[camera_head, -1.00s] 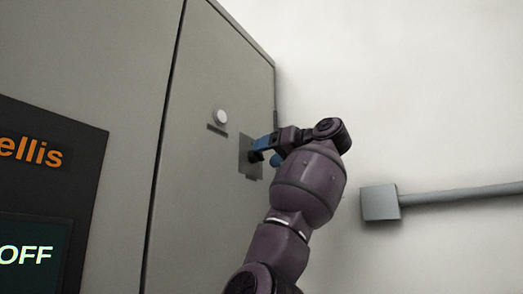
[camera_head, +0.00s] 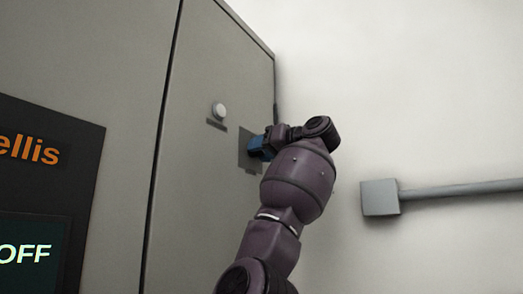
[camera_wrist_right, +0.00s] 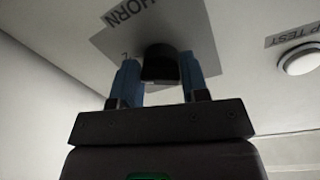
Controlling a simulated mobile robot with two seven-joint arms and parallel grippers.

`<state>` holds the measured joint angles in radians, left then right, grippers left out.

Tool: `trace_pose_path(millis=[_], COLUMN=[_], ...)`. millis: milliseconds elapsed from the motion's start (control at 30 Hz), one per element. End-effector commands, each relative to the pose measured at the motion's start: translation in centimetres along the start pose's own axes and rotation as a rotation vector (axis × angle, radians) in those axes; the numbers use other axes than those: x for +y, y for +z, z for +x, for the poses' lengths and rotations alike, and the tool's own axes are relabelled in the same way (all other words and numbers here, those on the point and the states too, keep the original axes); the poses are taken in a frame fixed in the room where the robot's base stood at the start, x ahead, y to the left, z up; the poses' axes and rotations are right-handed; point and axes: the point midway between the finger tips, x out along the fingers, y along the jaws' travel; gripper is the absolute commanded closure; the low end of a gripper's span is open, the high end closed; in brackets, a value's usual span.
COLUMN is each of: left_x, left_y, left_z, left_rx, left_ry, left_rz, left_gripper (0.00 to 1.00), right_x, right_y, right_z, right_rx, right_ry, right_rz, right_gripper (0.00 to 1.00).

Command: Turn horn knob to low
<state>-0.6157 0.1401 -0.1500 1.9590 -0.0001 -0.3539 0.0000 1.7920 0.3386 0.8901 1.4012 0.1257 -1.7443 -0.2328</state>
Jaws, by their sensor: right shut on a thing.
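The horn knob (camera_wrist_right: 159,62) is a black knob on a grey plate marked HORN, seen upside down in the right wrist view. The plate (camera_head: 244,147) also shows on the grey cabinet door in the head view, where my gripper hides the knob. My right gripper (camera_wrist_right: 159,72) has its two blue fingers on either side of the knob and is shut on it. In the head view the right gripper (camera_head: 256,148) reaches the plate from the right. The knob's pointer and setting cannot be read. My left gripper is not in view.
A round white lamp test button (camera_head: 219,110) sits above the horn plate; it also shows in the right wrist view (camera_wrist_right: 300,60). A dark panel with a screen (camera_head: 40,215) is at the left. A grey box with a pipe (camera_head: 380,198) is on the wall at right.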

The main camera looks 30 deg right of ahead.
Motion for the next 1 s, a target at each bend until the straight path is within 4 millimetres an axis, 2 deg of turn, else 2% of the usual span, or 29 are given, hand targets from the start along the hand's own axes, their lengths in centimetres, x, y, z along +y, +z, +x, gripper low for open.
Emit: trace_pose_path(millis=[367,700,1000], left_x=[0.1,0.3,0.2], left_y=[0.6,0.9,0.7], left_z=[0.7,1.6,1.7], left_rx=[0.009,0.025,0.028], left_ry=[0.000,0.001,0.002], left_rz=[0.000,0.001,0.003], left_gripper=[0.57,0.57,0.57], right_x=[0.1,0.3,0.3], right_y=[0.2,0.2,0.1], right_z=[-0.1,0.0,0.0], right_rx=[0.008,0.024,0.041], right_ry=[0.000,-0.005,-0.013], right_rz=[-0.119,-0.413,-0.691], right_gripper=[0.82,0.82,0.82])
